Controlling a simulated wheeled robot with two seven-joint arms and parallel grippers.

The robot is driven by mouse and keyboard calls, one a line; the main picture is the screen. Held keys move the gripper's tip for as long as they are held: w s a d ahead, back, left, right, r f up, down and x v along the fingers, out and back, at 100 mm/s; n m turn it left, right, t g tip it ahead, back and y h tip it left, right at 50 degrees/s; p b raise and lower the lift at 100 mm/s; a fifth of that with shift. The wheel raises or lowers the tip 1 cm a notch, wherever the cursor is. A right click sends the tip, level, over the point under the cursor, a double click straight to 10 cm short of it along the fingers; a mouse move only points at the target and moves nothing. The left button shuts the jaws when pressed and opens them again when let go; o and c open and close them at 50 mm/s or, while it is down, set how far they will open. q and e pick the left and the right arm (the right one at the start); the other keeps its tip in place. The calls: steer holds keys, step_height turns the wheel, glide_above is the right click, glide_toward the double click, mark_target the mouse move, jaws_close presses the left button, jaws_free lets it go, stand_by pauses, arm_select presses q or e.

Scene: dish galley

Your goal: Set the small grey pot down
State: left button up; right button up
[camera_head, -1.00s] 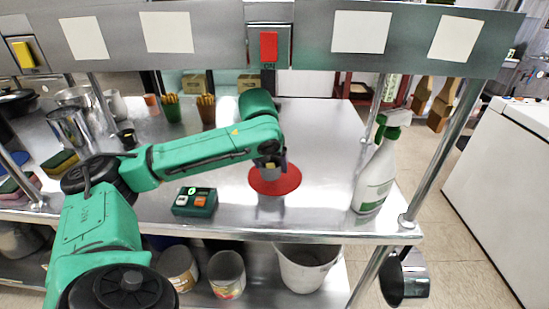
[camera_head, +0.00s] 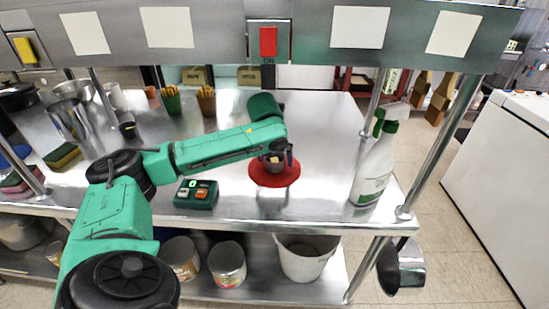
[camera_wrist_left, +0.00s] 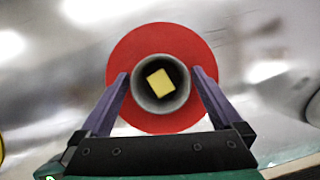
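The small grey pot (camera_head: 273,164) stands upright on the round red mat (camera_head: 290,177), near its middle. In the left wrist view the pot (camera_wrist_left: 136,94) shows from above, with a yellow block (camera_wrist_left: 160,83) inside. My left gripper (camera_wrist_left: 160,76) has one finger on each side of the pot, with a narrow strip of red mat (camera_wrist_left: 160,35) visible between each finger and the rim. It looks open, around the pot without pressing on it. In the head view the left gripper (camera_head: 279,156) is low over the mat. My right gripper is not in view.
A green device with buttons (camera_head: 197,194) sits left of the mat. A white spray bottle (camera_head: 372,170) stands at the right near a shelf post. Cups with fries (camera_head: 171,100), sponges (camera_head: 62,156) and metal containers (camera_head: 72,122) are at the left. The steel counter (camera_head: 325,130) behind the mat is clear.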

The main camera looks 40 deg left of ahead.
mark_target(272, 163)
arm_select(q)
steer(key=shift+r, duration=0.15)
steer(key=v, duration=0.7)
steer(key=shift+r, duration=0.25)
